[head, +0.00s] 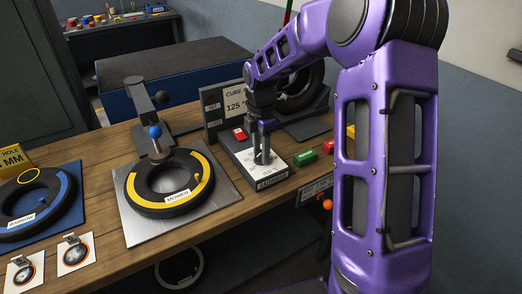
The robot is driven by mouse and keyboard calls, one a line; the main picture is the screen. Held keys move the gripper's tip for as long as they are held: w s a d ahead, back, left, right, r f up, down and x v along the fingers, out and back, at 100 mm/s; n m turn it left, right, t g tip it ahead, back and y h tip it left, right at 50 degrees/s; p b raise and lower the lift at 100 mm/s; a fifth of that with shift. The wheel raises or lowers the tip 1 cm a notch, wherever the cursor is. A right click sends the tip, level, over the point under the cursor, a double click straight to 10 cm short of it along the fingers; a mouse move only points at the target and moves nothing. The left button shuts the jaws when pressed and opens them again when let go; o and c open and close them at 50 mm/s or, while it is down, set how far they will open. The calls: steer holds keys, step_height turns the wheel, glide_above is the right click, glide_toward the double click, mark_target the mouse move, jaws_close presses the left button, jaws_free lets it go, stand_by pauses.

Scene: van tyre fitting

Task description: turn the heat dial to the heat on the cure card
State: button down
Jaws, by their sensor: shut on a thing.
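The cure card (234,101) stands upright at the back of the bench and reads "CURE" and 125 °, partly covered by my arm. In front of it is a box with a pale sloped top (243,157) and a red switch (239,134). My gripper (262,157) points down over this top, shut on the heat dial. The dial is mostly hidden between the fingers, and its pointer and setting cannot be read. Small scale marks show near the fingertips, too small to read.
A tyre with a yellow ring (201,186) labelled "MOWER" lies on a metal plate left of the box. A blue-ringed tyre (65,189) lies farther left. Green (306,158) and red (328,147) blocks sit right of the box. Another tyre (303,88) stands behind my gripper.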

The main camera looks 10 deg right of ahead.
steer(key=m+p, duration=0.1)
steer(key=m, duration=0.3)
steer(key=shift+r+m, duration=0.1)
steer(key=shift+m, duration=0.3)
steer(key=m+p, duration=0.1)
steer(key=m, duration=1.3)
steer(key=shift+m+p, duration=0.4)
steer(key=shift+c, duration=2)
jaws_free()
